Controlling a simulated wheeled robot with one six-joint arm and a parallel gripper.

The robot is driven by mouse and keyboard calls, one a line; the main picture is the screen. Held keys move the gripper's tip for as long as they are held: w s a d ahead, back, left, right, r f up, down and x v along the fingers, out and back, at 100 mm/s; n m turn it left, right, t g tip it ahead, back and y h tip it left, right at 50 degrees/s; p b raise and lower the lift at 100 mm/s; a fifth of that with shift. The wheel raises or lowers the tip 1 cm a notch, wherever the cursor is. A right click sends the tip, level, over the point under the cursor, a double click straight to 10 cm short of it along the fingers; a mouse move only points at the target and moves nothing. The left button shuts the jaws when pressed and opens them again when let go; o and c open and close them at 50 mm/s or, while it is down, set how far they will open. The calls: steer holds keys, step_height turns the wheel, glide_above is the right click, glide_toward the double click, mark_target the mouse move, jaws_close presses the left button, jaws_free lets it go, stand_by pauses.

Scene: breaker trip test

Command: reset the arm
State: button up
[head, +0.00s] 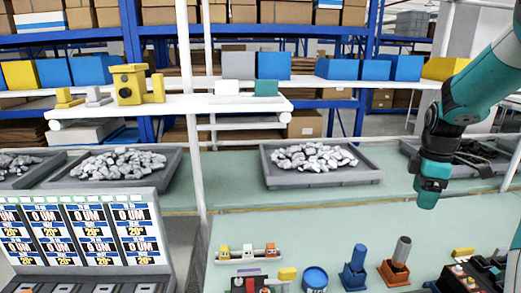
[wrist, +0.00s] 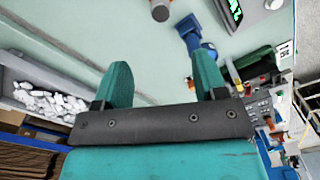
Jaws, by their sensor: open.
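My arm comes in from the right in the head view, teal and black. My gripper (head: 428,196) points down above the green tabletop (head: 330,228), at the right of the picture. In the wrist view my gripper (wrist: 161,75) shows two teal fingers spread wide apart with nothing between them. Bare tabletop shows past the fingertips. A blue fixture (head: 354,268) and an orange-based fixture with a grey cylinder (head: 396,263) stand below and left of my gripper, apart from it. The blue fixture also shows beyond the right finger in the wrist view (wrist: 207,50).
A rail with small coloured parts (head: 247,254) and a blue round can (head: 315,279) are at the front. A wired red-and-black device (head: 468,277) sits front right. Trays of grey lumps (head: 318,182) lie behind. A display panel (head: 85,235) stands left. The table's middle is clear.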

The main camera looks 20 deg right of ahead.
steer(key=a+r+t+y, duration=0.1)
steer(key=a+r, duration=0.1)
steer(key=a, duration=0.8)
steer(key=a+r, duration=0.2)
steer(key=a, duration=0.8)
steer(key=s+a+r+m+g+y, duration=0.1)
steer(key=s+a+m+y, duration=0.1)
steer(key=s+a, duration=1.3)
steer(key=a+y, duration=0.1)
steer(key=a, duration=0.3)
steer(key=shift+r, duration=0.4)
